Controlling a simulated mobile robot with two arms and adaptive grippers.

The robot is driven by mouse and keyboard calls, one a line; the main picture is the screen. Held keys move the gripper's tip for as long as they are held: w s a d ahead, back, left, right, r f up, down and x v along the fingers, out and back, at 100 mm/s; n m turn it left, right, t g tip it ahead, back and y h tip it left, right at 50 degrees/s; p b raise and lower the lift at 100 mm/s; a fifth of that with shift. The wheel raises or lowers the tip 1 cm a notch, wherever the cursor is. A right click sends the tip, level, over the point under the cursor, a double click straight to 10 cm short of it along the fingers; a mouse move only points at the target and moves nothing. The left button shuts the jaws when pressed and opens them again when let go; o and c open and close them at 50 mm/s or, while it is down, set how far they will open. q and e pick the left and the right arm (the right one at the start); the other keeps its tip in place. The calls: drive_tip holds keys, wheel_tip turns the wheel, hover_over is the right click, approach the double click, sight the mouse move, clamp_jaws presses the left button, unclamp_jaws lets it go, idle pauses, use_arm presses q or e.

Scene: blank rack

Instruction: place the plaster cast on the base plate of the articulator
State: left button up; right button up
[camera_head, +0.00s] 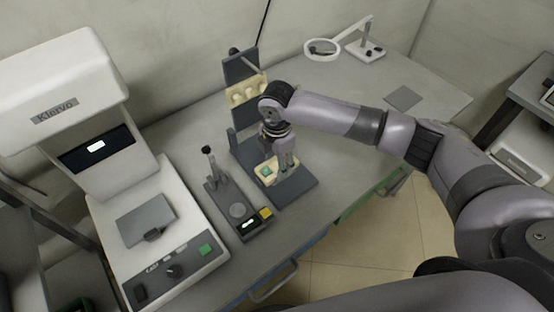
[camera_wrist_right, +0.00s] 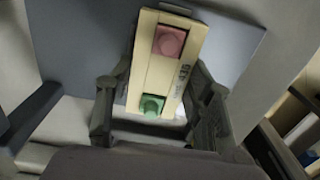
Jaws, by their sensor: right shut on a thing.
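The plaster cast (camera_head: 262,172) is a cream block with a green square on it. In the right wrist view the cast (camera_wrist_right: 155,75) shows a pink square, a green square and small dark lettering. My right gripper (camera_head: 284,165) is shut on it, with one finger on each side in the right wrist view (camera_wrist_right: 157,98). The articulator (camera_head: 240,68) stands upright, with a second cream toothed piece on its upper part. The cast is over its dark base plate (camera_head: 297,187); I cannot tell whether it touches. My left gripper is not in view.
A small grey device with a lever (camera_head: 238,211) stands just left of the base plate. A large white Klervo machine (camera_head: 85,110) fills the left. A ring magnifier (camera_head: 322,48) and a dark flat square (camera_head: 403,97) are at the back right. The table right of the articulator is mostly clear.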

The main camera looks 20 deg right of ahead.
drive_tip(key=o, duration=1.4)
wheel_tip(320, 180, up, 12)
drive_tip(key=shift+r+b, duration=0.1)
drive_tip(key=shift+b, duration=0.65)
